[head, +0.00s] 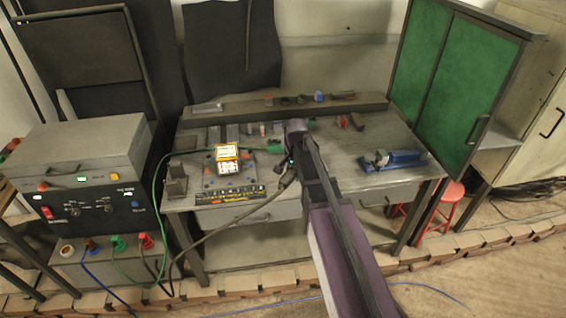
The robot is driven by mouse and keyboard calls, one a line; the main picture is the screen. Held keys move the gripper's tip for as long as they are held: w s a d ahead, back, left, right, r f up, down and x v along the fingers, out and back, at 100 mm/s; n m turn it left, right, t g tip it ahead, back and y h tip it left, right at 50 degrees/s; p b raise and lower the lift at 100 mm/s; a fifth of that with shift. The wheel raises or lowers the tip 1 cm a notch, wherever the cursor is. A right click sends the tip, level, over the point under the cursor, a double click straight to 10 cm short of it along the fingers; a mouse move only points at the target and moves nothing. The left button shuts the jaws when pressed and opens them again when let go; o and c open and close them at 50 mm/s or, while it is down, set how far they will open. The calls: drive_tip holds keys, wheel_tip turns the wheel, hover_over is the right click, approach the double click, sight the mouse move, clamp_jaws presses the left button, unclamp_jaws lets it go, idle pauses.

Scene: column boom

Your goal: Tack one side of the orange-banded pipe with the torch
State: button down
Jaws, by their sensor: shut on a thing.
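A bright piece with orange edges (227,153) sits on a dark fixture plate (213,173) at the left of the workbench; it may be the orange-banded pipe, but glare hides its shape. My gripper (289,163) is over the middle of the bench, right of this piece and apart from it. It is shut on what looks like the dark torch (288,178), whose cable hangs down to the left. My arm hides part of the gripper, and the torch tip cannot be made out.
The bench (345,160) holds a green clamp (275,146), a blue vise-like tool (395,159) and small parts along a back ledge (230,109). A welding power unit (90,205) stands left, with cables running to the bench. A green cabinet (450,80) and red stool (440,210) stand right.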

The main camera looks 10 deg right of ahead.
drive_tip(key=w+a+m, duration=0.1)
drive_tip(key=w+a, duration=0.2)
drive_tip(key=w, duration=0.2)
drive_tip(key=shift+w+a+r+t+y, duration=0.2)
drive_tip(key=shift+a+r+t+y, duration=0.1)
drive_tip(key=shift+r, duration=0.05)
drive_tip(key=shift+f, duration=0.15)
drive_tip(key=shift+w+d+f+b, duration=0.3)
drive_tip(key=shift+w+f+b, duration=0.05)
drive_tip(key=shift+f+b, duration=0.45)
drive_tip(key=shift+w+d+f+b, duration=0.3)
drive_tip(key=shift+w+f+b, duration=0.1)
drive_tip(key=shift+f+b, duration=0.35)
drive_tip(key=shift+w+d+f+b, duration=0.3)
drive_tip(key=shift+w+f+b, duration=0.05)
drive_tip(key=shift+f+b, duration=0.4)
drive_tip(key=shift+w+d+f+b, duration=0.2)
drive_tip(key=shift+f+b, duration=0.25)
drive_tip(key=shift+f, duration=0.1)
drive_tip(key=shift+r, duration=0.15)
idle(1.7)
wheel_tip(320, 180, up, 8)
drive_tip(key=s+a+p, duration=0.1)
drive_tip(key=s+p, duration=0.1)
drive_tip(key=p, duration=0.6)
drive_tip(key=shift+a, duration=0.35)
idle(0.7)
